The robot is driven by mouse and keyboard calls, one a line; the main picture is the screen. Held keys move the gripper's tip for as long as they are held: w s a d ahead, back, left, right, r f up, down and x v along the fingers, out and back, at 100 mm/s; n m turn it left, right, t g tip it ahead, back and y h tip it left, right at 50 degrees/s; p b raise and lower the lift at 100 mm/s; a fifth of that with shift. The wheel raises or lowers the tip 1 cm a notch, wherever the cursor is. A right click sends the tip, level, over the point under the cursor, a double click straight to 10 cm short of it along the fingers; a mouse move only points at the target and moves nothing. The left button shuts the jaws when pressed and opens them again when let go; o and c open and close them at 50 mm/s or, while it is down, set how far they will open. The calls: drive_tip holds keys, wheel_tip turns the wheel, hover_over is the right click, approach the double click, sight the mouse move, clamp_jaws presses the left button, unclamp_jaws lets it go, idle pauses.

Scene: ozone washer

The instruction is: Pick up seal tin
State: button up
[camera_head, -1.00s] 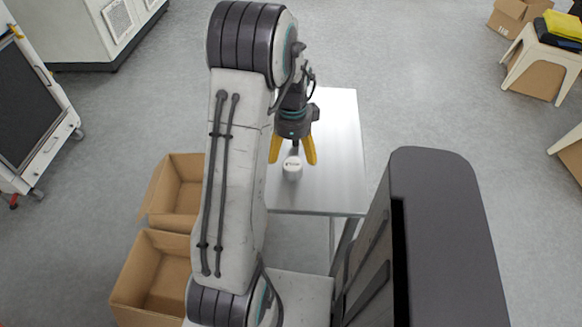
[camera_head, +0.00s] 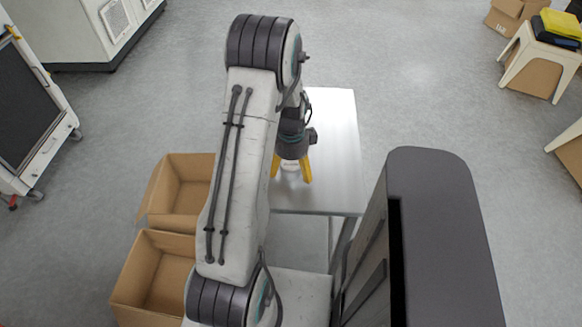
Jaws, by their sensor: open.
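The seal tin (camera_head: 290,166) is a small white round tin on the light metal table (camera_head: 338,150). My gripper (camera_head: 290,172) points down over the tin, with its two yellow fingers open on the left and right of it. The gripper body hides part of the tin. I cannot tell whether the fingers touch it.
Two open cardboard boxes, one farther back (camera_head: 185,195) and one nearer (camera_head: 150,285), stand on the floor left of the table. The table top right of my gripper is clear. A white stool (camera_head: 535,65) stands at the far right.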

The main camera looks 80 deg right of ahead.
drive_tip(key=shift+f, duration=0.2)
drive_tip(key=c, duration=1.3)
drive_tip(key=shift+r, duration=0.1)
